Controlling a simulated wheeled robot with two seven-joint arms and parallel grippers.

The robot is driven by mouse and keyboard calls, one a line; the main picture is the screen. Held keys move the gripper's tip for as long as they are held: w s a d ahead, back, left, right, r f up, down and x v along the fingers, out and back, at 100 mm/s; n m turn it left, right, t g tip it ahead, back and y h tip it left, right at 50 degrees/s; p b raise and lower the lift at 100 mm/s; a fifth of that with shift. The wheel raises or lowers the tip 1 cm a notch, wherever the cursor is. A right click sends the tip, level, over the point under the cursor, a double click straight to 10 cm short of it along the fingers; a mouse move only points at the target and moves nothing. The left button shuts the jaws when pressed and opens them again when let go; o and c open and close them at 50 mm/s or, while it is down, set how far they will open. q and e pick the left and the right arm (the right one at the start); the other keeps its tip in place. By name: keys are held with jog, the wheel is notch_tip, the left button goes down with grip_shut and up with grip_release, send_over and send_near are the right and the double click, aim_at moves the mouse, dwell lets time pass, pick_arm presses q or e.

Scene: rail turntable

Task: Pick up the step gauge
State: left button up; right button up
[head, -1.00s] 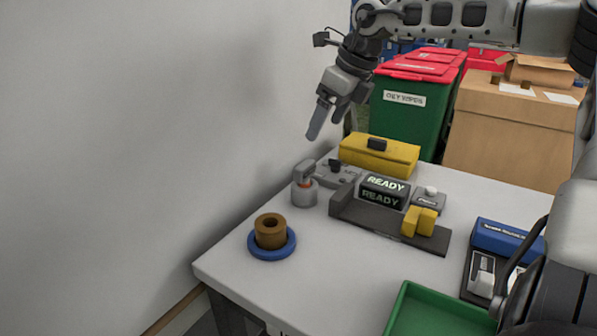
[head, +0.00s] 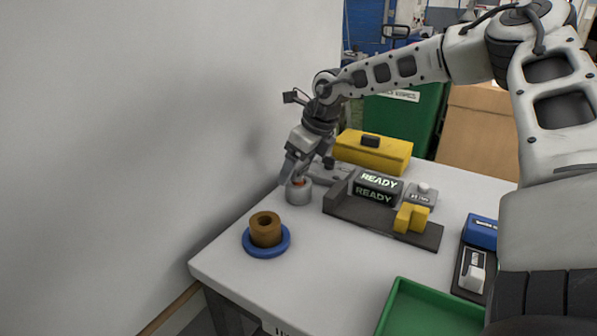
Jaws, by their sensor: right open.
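A yellow stepped block (head: 411,218), which looks like the step gauge, sits on the right end of a dark base plate (head: 437,236) in the head view. My right gripper (head: 297,173) is open and points down over a grey round fixture (head: 298,193) at the back left of the table, well left of the yellow block. The fingers hide the upper part of that fixture, and I cannot tell whether they touch it. My left gripper is out of view.
A brown ring (head: 265,229) stands on a blue disc (head: 279,245) at the left. A READY display (head: 378,187), a yellow case (head: 373,153) and a grey button box (head: 421,195) stand behind. A green tray (head: 399,290) and a blue device (head: 482,232) are at the right. The front-left table is clear.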

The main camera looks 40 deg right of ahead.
jog(key=c, duration=1.1)
jog(key=shift+c, duration=0.2)
jog(key=shift+r, duration=0.15)
